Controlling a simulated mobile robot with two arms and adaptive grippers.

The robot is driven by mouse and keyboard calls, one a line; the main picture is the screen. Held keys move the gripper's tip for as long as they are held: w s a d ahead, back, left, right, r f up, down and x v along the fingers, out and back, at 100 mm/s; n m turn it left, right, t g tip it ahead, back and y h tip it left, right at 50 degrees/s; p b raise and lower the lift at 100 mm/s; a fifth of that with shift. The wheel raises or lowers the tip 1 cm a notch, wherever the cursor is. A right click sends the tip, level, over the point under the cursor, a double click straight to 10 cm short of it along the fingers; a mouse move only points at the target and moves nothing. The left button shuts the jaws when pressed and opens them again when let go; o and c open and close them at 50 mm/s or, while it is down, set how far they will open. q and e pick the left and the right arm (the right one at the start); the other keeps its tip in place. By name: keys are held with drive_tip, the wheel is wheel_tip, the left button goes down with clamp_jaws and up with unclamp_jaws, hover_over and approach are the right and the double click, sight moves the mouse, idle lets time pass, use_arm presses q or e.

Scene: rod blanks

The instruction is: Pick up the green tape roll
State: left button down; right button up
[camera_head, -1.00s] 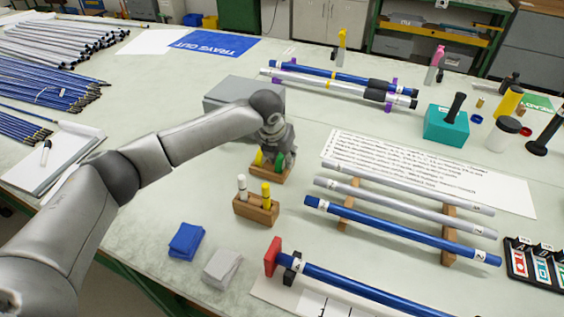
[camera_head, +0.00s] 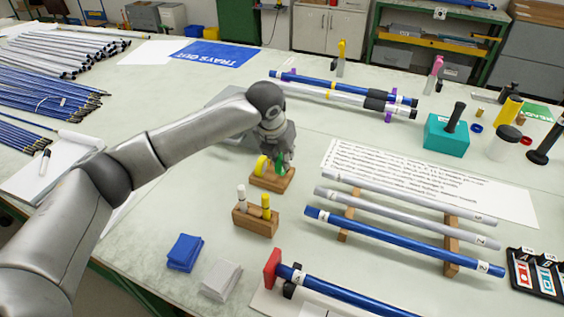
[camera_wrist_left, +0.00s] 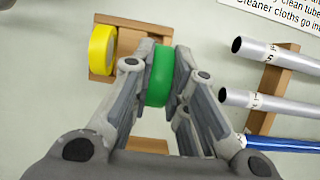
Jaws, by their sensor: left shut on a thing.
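The green tape roll (camera_wrist_left: 160,78) stands on edge between the fingers of my left gripper (camera_wrist_left: 160,80) in the left wrist view, and the gripper is shut on it. In the head view the green roll (camera_head: 279,161) shows only in part below my left gripper (camera_head: 276,150). A yellow tape roll (camera_wrist_left: 102,50) stands beside it on the wooden holder (camera_wrist_left: 125,30). The holder (camera_head: 272,180) also shows in the head view, just below the rolls. I cannot tell whether the green roll still touches the holder. My right gripper is not in view.
A wooden block (camera_head: 256,221) with a white and a yellow marker stands just in front. Blue and silver tubes (camera_head: 400,240) lie on wooden rests to the right. A grey box is partly hidden behind my arm. Folded blue (camera_head: 185,252) and grey cloths (camera_head: 221,280) lie in front.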

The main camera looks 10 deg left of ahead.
use_arm(q)
drive_tip(key=s+d+r, duration=0.2)
drive_tip(key=s+r, duration=0.6)
drive_tip(key=s, duration=0.4)
drive_tip(key=shift+d+r+b, duration=0.2)
drive_tip(key=shift+d+b, duration=0.15)
drive_tip(key=shift+d, duration=0.05)
drive_tip(key=c, duration=2.1)
unclamp_jaws()
clamp_jaws()
drive_tip(key=shift+s+f, duration=0.1)
